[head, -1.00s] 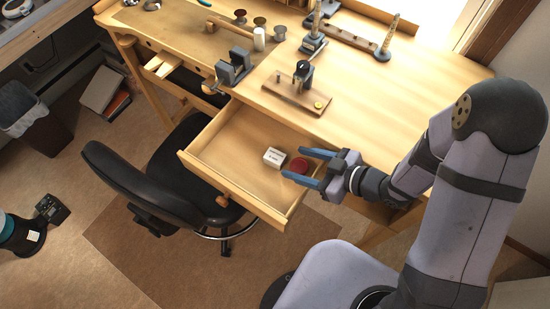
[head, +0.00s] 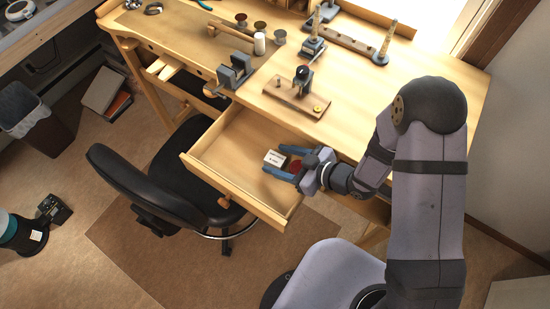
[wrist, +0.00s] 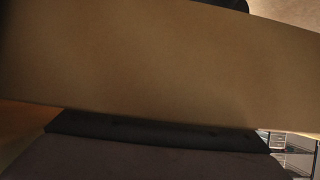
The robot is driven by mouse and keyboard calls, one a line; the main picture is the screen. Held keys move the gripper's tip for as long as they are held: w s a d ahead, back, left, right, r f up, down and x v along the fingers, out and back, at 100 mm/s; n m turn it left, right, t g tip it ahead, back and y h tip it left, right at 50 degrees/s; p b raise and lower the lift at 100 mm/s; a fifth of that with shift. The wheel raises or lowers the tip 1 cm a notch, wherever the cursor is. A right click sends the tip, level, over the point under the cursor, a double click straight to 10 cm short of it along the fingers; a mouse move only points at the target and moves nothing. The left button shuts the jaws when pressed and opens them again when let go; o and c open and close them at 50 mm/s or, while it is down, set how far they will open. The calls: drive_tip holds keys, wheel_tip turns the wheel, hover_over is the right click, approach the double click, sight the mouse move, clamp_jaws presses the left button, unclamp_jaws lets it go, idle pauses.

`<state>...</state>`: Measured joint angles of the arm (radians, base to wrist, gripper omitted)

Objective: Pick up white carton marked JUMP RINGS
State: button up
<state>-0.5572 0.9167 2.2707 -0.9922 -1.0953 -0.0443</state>
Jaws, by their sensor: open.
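The white carton (head: 273,158) with dark print on its face sits in the open drawer (head: 222,152) under the bench; the print is too small to read. My gripper (head: 278,160) is open, its blue fingers pointing left over the drawer. In the head view its fingertips reach the carton's right side, one on the far side and one on the near side. I cannot tell their exact height or whether they touch it. The wrist view shows neither the carton nor the fingers.
A red round tin (head: 296,165) lies right of the carton, partly hidden between my fingers. The drawer front (head: 230,188) and side walls stand around them. A wooden block with a small tool (head: 298,95) sits on the benchtop above. A black chair (head: 140,185) stands left of the drawer.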

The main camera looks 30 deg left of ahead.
sight(280, 162)
drive_tip(key=c, duration=1.2)
drive_tip(key=shift+o, duration=0.2)
drive_tip(key=shift+r, duration=0.1)
wheel_tip(280, 162, up, 10)
drive_tip(key=shift+b, duration=0.3)
